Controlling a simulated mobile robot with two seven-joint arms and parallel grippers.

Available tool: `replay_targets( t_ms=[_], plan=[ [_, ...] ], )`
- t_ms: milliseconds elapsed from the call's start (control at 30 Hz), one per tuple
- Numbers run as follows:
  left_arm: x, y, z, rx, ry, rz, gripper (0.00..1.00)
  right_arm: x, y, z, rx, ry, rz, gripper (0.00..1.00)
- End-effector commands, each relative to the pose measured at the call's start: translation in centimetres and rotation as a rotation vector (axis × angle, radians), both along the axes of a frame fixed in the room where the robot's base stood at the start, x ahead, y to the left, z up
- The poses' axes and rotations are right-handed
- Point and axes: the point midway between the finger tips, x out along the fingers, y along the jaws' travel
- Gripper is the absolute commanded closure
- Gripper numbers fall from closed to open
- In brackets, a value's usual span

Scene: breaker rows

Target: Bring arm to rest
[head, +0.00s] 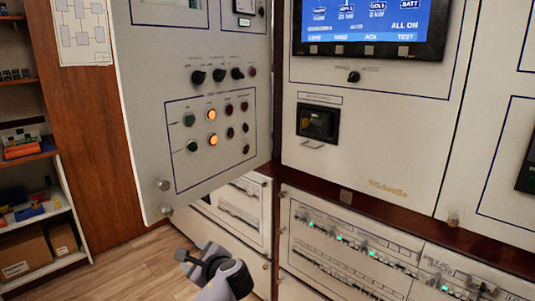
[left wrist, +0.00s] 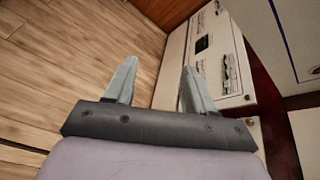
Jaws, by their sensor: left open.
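My left gripper (head: 192,255) is low in the head view, in front of the lower cabinet and below the open grey panel door (head: 150,120). In the left wrist view its two fingers (left wrist: 158,85) are spread apart with nothing between them. Beyond the fingers are the wood floor (left wrist: 60,60) and a lower breaker panel (left wrist: 205,55). The gripper touches nothing that I can see. My right gripper does not show in either view.
The main panel (head: 400,140) with a blue screen (head: 360,22) stands at the right. Rows of breakers (head: 350,240) with green lights sit below it. Shelves (head: 35,215) with boxes stand at the left. The floor (head: 130,270) between is clear.

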Motion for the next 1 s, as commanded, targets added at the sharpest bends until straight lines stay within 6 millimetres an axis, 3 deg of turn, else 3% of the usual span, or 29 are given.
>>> replay_targets(
  t_ms=[33,200,400,500,733,1000],
  plan=[
    [-1.4,-0.3,-3.1,-0.102,0.004,-0.009,0.45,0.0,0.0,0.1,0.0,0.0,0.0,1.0],
    [-5.9,-1.5,-10.8,-0.45,-0.017,0.008,0.45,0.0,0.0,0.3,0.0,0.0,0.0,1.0],
    [-12.4,-2.3,-17.0,-0.844,-0.064,0.101,0.45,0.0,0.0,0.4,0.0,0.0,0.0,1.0],
    [-15.8,-2.5,-18.9,-1.03,-0.099,0.168,0.45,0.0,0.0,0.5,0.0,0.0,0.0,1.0],
    [-23.7,-1.8,-20.6,-1.429,-0.206,0.364,0.45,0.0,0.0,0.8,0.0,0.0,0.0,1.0],
    [-31.6,0.2,-18.5,-1.818,-0.365,0.602,0.45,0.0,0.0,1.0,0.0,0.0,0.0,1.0]
  ],
)
